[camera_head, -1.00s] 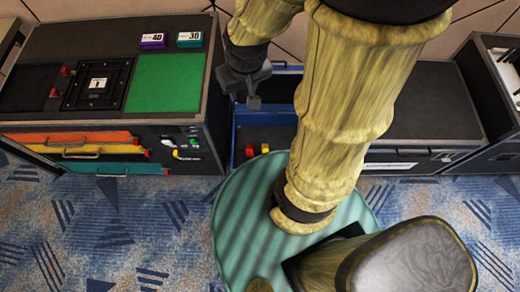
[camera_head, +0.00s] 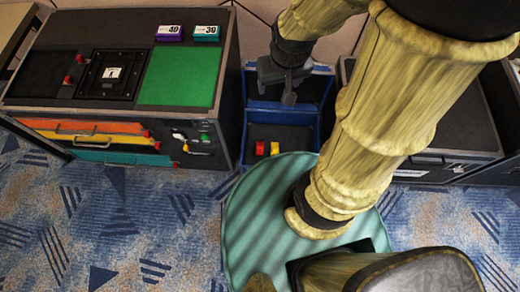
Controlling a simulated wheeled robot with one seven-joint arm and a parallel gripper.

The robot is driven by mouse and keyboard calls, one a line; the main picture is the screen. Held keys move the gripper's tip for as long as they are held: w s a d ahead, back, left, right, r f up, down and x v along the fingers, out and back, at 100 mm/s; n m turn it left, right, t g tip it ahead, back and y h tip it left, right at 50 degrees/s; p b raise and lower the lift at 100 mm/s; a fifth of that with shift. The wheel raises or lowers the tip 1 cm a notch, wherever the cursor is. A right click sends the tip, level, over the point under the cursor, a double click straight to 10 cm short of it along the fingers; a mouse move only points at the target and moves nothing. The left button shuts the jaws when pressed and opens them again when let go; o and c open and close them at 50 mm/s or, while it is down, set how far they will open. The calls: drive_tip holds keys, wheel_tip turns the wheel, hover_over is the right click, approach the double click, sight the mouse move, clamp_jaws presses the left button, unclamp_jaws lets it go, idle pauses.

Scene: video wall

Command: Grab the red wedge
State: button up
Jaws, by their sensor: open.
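My gripper (camera_head: 277,96) is open and empty, pointing down over the back part of the blue bin, above and behind the red piece in the picture. The fingers are apart from both pieces. Both pieces show clearly, unhidden by my arm.
A dark cabinet with a green top panel (camera_head: 178,77) stands left of the bin, with orange, yellow and teal drawers (camera_head: 120,158). A purple block (camera_head: 169,33) and a teal block (camera_head: 206,34) sit on it. Another dark cabinet (camera_head: 460,115) is at the right.

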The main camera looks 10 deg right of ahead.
drive_tip(key=w+f+m+b, duration=0.1)
drive_tip(key=w+f+b, duration=0.4)
drive_tip(key=f+b, duration=0.6)
drive_tip(key=w+f+g+b, duration=0.1)
drive_tip(key=w+f+b, duration=0.5)
drive_tip(key=f, duration=0.8)
drive_tip(key=w+f+m+b, duration=0.1)
drive_tip(key=w+f+b, duration=0.2)
drive_tip(key=f+b, duration=0.85)
drive_tip(key=m+g+b, duration=0.2)
drive_tip(key=b, duration=1.7)
hover_over(259, 150)
drive_tip(key=w, duration=0.2)
wheel_tip(259, 150, down, 36)
drive_tip(key=shift+d, duration=0.25)
drive_tip(key=shift+f, duration=0.15)
wheel_tip(259, 150, down, 12)
drive_tip(key=b, duration=0.6)
drive_tip(key=shift+b, duration=0.4)
drive_tip(key=shift+f, duration=0.1)
drive_tip(key=f+b, duration=0.4)
drive_tip(key=f, duration=0.1)
drive_tip(key=shift+s+f+b, duration=0.1)
drive_tip(key=shift+s+b, duration=0.25)
